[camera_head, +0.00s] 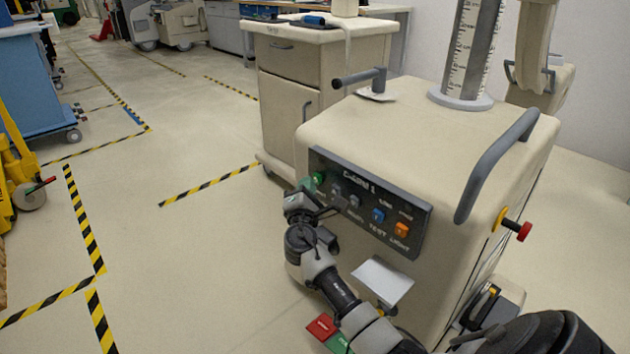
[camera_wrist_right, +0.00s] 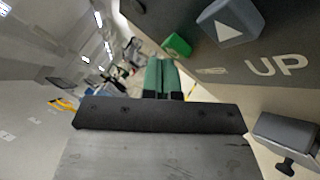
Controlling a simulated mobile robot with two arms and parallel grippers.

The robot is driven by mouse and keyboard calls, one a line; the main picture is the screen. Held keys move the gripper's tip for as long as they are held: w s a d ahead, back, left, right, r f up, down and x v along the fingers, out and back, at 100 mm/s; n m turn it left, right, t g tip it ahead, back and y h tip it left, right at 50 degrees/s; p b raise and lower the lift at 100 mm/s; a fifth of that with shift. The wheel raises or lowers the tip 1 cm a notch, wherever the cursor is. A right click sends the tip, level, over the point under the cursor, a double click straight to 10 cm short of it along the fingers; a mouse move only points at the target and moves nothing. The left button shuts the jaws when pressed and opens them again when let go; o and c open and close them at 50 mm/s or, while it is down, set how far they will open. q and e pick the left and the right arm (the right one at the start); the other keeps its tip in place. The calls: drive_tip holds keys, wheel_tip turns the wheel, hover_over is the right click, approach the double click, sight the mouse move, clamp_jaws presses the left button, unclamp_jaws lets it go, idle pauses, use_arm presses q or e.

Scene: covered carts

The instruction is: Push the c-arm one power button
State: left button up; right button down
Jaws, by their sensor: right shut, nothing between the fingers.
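The C-arm 1 unit (camera_head: 415,125) is a cream cart with a dark control panel (camera_head: 375,238) on its front. The green power button (camera_head: 319,178) is at the panel's left end, with grey, blue and orange buttons to its right. My right gripper (camera_head: 308,185) is shut and empty, right beside the green button in the head view. In the right wrist view, the green fingertips (camera_wrist_right: 161,73) are together and point just left of and below the green button (camera_wrist_right: 177,46). I cannot tell whether they touch it. My left gripper is not in view.
A grey UP button (camera_wrist_right: 230,22) is close to my right gripper. The cart has a grey handle (camera_head: 495,165) and a red knob (camera_head: 524,231) on its right. A cream cabinet (camera_head: 285,95) stands behind. The floor at left is open, with striped tape.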

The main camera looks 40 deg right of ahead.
drive_tip(key=shift+d, duration=0.25)
idle(0.3)
drive_tip(key=shift+a, duration=0.65)
drive_tip(key=shift+a, duration=0.15)
drive_tip(key=shift+s+a, duration=0.15)
drive_tip(key=shift+a, duration=1.3)
drive_tip(key=shift+s+a, duration=0.15)
drive_tip(key=shift+a, duration=1.25)
